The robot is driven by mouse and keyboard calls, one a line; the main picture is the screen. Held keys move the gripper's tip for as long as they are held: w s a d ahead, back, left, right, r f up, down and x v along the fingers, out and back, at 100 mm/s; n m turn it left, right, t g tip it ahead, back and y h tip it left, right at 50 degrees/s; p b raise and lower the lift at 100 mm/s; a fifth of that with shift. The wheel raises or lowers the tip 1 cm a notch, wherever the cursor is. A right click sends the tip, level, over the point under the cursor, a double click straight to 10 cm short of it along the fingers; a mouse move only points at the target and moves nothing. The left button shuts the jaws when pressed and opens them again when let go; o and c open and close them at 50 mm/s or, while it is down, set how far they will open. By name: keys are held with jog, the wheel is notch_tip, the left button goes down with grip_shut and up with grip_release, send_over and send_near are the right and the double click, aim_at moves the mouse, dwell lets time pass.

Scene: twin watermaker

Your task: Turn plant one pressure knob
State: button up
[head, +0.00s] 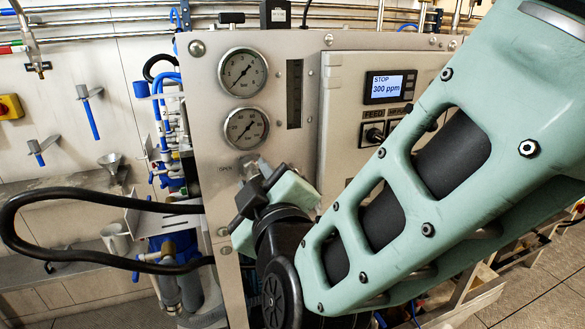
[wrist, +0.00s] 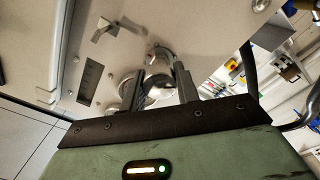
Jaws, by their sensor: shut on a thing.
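The plant panel (head: 205,110) stands upright in front of me. My gripper (head: 258,188) is at the panel just below the lower pressure gauge, beside an "OPEN" label. It is shut on the pressure knob (head: 249,169), of which only a small pale metal part shows in the head view. The fingers and my arm hide the rest. In the wrist view, the two dark fingers of my gripper (wrist: 160,88) stand on either side of the knob (wrist: 161,95), close against the panel. I cannot tell the knob's turned angle.
Two round gauges, an upper one (head: 243,72) and a lower one (head: 246,128), sit above the knob. A flow tube (head: 294,93) is to their right. A display (head: 390,86) reads "STOP 300 ppm". A black hose (head: 90,192) loops at the left.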

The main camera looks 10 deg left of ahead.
jog(key=shift+n, duration=1.1)
jog(key=o, duration=1)
jog(key=shift+s, duration=0.1)
jog(key=shift+b+v, duration=3.55)
jog(key=shift+v, duration=5.1)
